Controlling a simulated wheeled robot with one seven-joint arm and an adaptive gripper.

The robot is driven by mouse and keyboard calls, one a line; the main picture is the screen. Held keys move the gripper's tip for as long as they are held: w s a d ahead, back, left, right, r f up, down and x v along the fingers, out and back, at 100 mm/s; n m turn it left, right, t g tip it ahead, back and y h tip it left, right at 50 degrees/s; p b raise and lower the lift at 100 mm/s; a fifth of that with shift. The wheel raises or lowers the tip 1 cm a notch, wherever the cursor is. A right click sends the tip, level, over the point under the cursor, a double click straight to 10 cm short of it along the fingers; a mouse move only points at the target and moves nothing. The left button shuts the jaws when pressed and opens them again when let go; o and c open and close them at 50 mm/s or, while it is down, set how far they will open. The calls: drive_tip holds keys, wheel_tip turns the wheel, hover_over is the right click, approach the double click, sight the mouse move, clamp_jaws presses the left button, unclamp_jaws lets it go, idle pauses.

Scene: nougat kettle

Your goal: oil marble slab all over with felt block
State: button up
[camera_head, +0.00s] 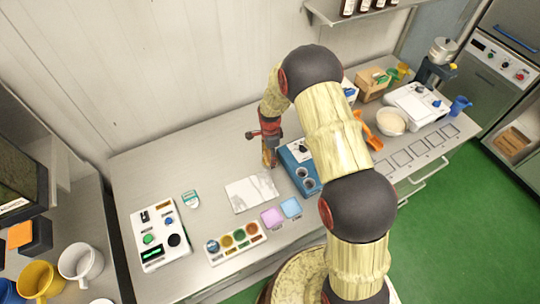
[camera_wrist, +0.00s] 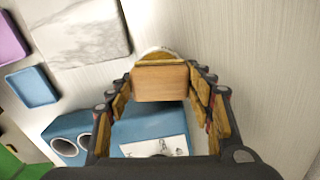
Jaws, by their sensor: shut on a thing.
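The marble slab (camera_head: 246,196) is a pale square with grey veining, lying flat on the metal counter. In the wrist view the slab (camera_wrist: 82,32) is at the upper left. My gripper (camera_head: 269,160) is behind and to the right of the slab, pointing down. In the wrist view my gripper (camera_wrist: 160,85) is shut on the felt block (camera_wrist: 160,82), a wooden block with a pale rounded edge showing behind it. The block is beside the slab, not over it. Its underside is hidden, and I cannot tell its height above the counter.
A blue box with two round holes (camera_head: 299,168) stands close to the right of my gripper.

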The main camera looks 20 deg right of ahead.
drive_tip(key=shift+s, duration=0.1)
drive_tip(key=shift+r+p, duration=1.55)
drive_tip(key=shift+r, duration=1.95)
